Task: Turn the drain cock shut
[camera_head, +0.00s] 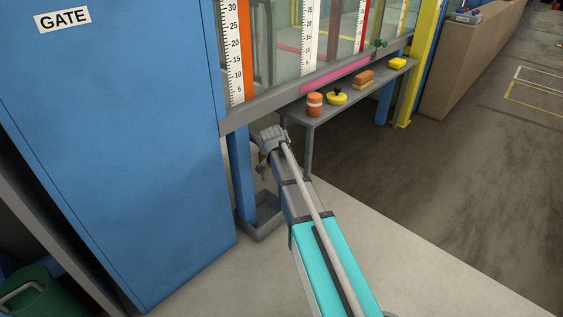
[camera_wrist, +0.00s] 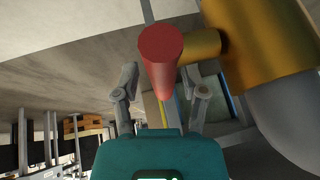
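The drain cock shows in the wrist view as a brass body (camera_wrist: 265,35) with a short brass stem and a red lever (camera_wrist: 162,55). The red lever's round end faces the camera and lies between the fingers of my gripper (camera_wrist: 161,75). The two fingers are spread apart, with visible gaps on both sides of the lever. In the head view my gripper (camera_head: 268,147) is below the flume's grey rail, beside the blue cabinet. There the arm and gripper largely hide the cock.
A grey tray (camera_head: 262,230) lies on the floor below my gripper. The blue GATE cabinet (camera_head: 120,150) stands close on the left. A grey bench (camera_head: 345,108) with several small items stands to the right. The floor at front right is clear.

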